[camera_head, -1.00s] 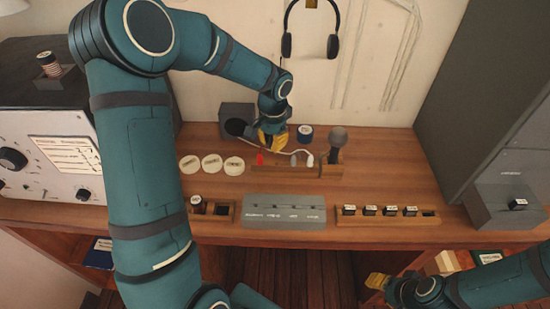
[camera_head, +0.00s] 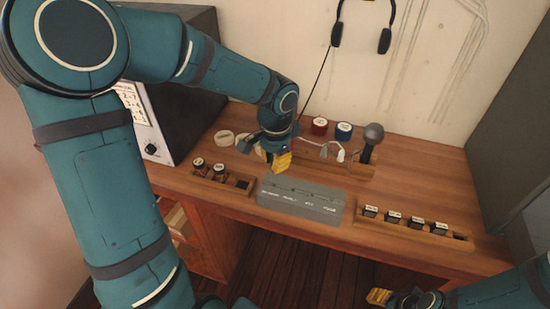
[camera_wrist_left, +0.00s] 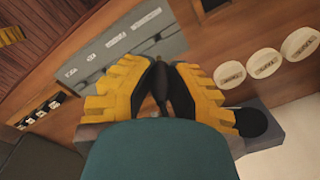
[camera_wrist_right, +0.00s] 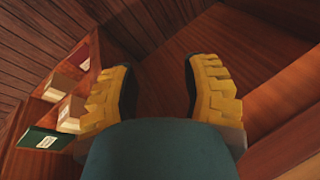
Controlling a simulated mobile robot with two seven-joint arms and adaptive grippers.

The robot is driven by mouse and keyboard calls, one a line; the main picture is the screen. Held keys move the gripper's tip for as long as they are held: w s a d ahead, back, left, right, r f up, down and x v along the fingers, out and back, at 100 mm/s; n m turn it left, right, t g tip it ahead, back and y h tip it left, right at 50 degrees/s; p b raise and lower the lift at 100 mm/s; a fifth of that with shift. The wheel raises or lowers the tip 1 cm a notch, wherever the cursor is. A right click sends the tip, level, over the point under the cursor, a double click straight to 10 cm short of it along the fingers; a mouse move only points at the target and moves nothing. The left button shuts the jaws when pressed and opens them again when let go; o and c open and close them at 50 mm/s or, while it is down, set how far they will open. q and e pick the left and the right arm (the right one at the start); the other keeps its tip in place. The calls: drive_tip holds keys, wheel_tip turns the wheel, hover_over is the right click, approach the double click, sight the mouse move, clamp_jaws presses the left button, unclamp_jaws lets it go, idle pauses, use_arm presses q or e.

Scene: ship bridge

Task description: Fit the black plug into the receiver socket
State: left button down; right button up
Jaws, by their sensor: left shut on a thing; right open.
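My left gripper (camera_head: 279,161) is shut on a slim black plug, which shows between its yellow fingers in the left wrist view (camera_wrist_left: 160,88). It is above the desk, behind the grey labelled block (camera_head: 300,204). In the head view the fingers hide the plug. A black cord (camera_head: 318,85) runs down from the headphones towards this gripper. The receiver may be the light-fronted radio cabinet (camera_head: 150,125) at the left, largely covered by my left arm; I cannot make out its socket. My right gripper (camera_head: 378,297) is open and empty, low in front of the desk; its fingers show apart in the right wrist view (camera_wrist_right: 160,92).
A wooden rack with stamps (camera_head: 238,184) stands left of the block, another rack (camera_head: 405,224) right of it. A microphone (camera_head: 372,135), a white plug (camera_head: 340,156) and red and blue pots (camera_head: 319,126) stand behind. Pale discs (camera_wrist_left: 265,67) lie on the desk.

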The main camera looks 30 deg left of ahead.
sight(274, 181)
use_arm(q)
drive_tip(key=shift+s+f+b, duration=0.1)
drive_tip(key=shift+f+b, duration=0.2)
drive_tip(key=shift+f, duration=0.1)
drive_tip(key=shift+f+b, duration=1.3)
drive_tip(key=shift+f, duration=0.3)
use_arm(e)
drive_tip(key=shift+s+a+f, duration=0.1)
drive_tip(key=shift+s+f, duration=0.15)
drive_tip(key=shift+f, duration=0.55)
drive_tip(key=shift+s+a+f, duration=0.1)
drive_tip(key=shift+s+f, duration=0.15)
drive_tip(key=shift+f, duration=0.55)
use_arm(q)
drive_tip(key=shift+f+b, duration=1.45)
drive_tip(key=shift+f, duration=0.35)
use_arm(e)
drive_tip(key=shift+s+f+g, duration=0.15)
drive_tip(key=shift+s+f, duration=0.1)
drive_tip(key=shift+f, duration=0.45)
drive_tip(key=shift+s+f+g, duration=0.15)
drive_tip(key=shift+s+f, duration=0.05)
drive_tip(key=shift+f, duration=0.5)
idle(1.2)
